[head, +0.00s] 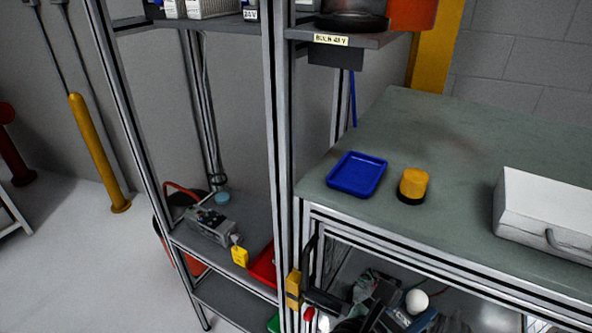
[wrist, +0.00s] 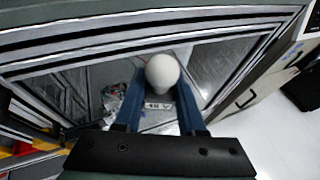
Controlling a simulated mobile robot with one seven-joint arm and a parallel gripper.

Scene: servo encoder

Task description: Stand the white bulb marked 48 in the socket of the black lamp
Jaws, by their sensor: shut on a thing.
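A round white bulb (wrist: 162,72) sits between the blue fingers of my gripper (wrist: 163,108) in the wrist view. My gripper is shut on it. A pale part with dark characters shows just below the globe, but I cannot read 48 on it. In the head view the bulb (head: 416,301) is low in the picture, in front of the workbench edge and below its top, with my gripper (head: 408,318) beside it. I cannot pick out a black lamp with a socket for certain in either view.
The green workbench top (head: 480,150) carries a blue tray (head: 356,173), an orange-topped cylinder with a black base (head: 413,186) and a white case (head: 545,217). A metal shelf rack (head: 275,130) stands at left. The bench between tray and back wall is clear.

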